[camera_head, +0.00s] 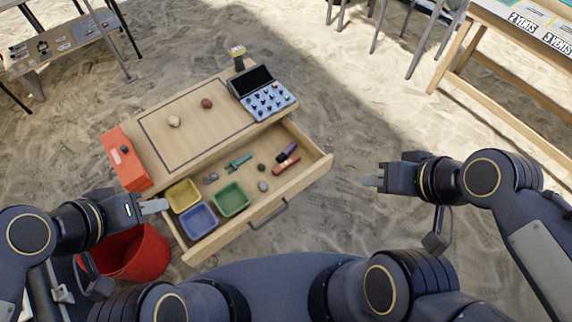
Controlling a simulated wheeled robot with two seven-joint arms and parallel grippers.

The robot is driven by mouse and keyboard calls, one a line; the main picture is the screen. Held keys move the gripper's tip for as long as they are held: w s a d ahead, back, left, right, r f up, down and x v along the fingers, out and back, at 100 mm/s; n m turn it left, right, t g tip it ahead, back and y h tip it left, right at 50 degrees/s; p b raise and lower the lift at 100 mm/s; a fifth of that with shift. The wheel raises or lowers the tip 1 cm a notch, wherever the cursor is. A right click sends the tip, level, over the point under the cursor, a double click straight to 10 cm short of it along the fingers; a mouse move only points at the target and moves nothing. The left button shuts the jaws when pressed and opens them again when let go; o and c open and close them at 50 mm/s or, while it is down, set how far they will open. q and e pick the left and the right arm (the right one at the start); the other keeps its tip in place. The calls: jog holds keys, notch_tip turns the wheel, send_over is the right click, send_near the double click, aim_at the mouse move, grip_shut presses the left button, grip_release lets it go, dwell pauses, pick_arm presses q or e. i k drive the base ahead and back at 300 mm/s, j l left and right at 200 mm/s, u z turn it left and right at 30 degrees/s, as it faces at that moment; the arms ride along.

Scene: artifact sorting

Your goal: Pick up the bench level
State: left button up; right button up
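The open drawer (316,166) of the wooden table holds several small things. A short red bar (286,165) lies near its right end and looks like the bench level, though it is too small to be sure. A dark purple and black item (288,153) lies just behind the bar. My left gripper (155,206) is at the drawer's left front corner, beside the trays and away from the bar. My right gripper (372,182) is to the right of the drawer, apart from it, with nothing visible in it. The finger gaps are too small to judge.
The drawer also holds yellow (183,195), blue (199,221) and green (232,199) trays, a teal tool (238,164) and small stones. A button panel (265,95), an orange-red box (126,160) and two stones are on the tabletop. A red bucket (140,252) stands below left.

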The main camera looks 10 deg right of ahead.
aim_at(285, 164)
jog(key=i+j+z, duration=0.1)
jog(key=j, duration=0.15)
jog(key=i+j+z, duration=0.1)
jog(key=j, duration=0.2)
jog(key=i+j+z, duration=0.1)
jog(key=j, duration=0.15)
jog(key=z, duration=1.9)
